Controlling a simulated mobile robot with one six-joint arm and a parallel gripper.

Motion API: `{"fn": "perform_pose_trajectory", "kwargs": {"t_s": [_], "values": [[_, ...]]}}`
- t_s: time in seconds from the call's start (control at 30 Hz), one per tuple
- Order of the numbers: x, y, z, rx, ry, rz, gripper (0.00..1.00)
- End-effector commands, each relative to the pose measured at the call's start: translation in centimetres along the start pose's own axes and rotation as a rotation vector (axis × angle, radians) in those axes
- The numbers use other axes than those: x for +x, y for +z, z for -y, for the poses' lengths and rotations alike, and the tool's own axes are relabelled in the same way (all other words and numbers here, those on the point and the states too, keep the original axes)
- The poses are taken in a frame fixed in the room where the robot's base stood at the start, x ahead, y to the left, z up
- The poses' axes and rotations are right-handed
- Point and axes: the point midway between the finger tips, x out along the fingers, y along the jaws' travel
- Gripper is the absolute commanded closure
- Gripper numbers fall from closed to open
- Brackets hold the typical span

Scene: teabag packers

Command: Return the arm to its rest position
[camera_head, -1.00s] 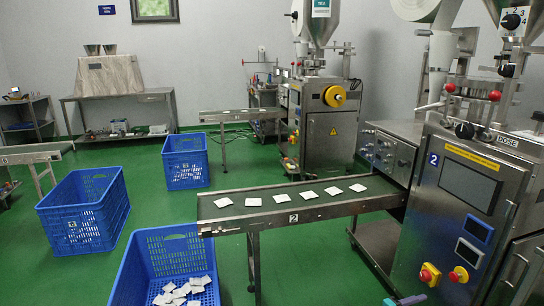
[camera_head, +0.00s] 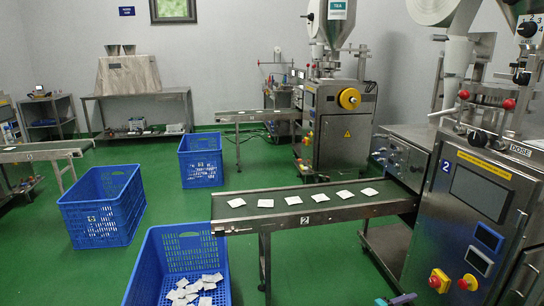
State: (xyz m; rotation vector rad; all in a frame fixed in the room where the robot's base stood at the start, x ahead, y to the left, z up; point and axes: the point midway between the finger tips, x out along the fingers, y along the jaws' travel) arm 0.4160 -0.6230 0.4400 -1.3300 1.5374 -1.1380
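A small purple and teal piece (camera_head: 398,299) pokes up at the bottom edge, in front of the foot of the right-hand machine. It may be part of my arm or gripper, but too little shows to be sure. No fingertips can be made out, and the rest of my arm is out of view. I cannot see whether my gripper holds anything.
The number 2 machine (camera_head: 474,190) stands close at right. Its conveyor (camera_head: 250,222) carries a row of white teabags towards a blue crate (camera_head: 143,277) holding several teabags. Two more blue crates (camera_head: 76,216) (camera_head: 201,171) stand behind. Green floor (camera_head: 165,214) is clear between them.

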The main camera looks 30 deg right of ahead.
Motion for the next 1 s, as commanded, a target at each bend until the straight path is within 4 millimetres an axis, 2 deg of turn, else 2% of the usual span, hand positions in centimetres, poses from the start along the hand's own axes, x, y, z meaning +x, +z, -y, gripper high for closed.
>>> {"fn": "perform_pose_trajectory", "kwargs": {"t_s": [0.17,0.47,0.67,0.8,1.0], "values": [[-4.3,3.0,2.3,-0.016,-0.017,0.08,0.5],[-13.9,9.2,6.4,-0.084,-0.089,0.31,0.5],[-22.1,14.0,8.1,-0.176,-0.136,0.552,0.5],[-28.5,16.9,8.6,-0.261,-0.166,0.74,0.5],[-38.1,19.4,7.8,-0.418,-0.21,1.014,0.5]]}}
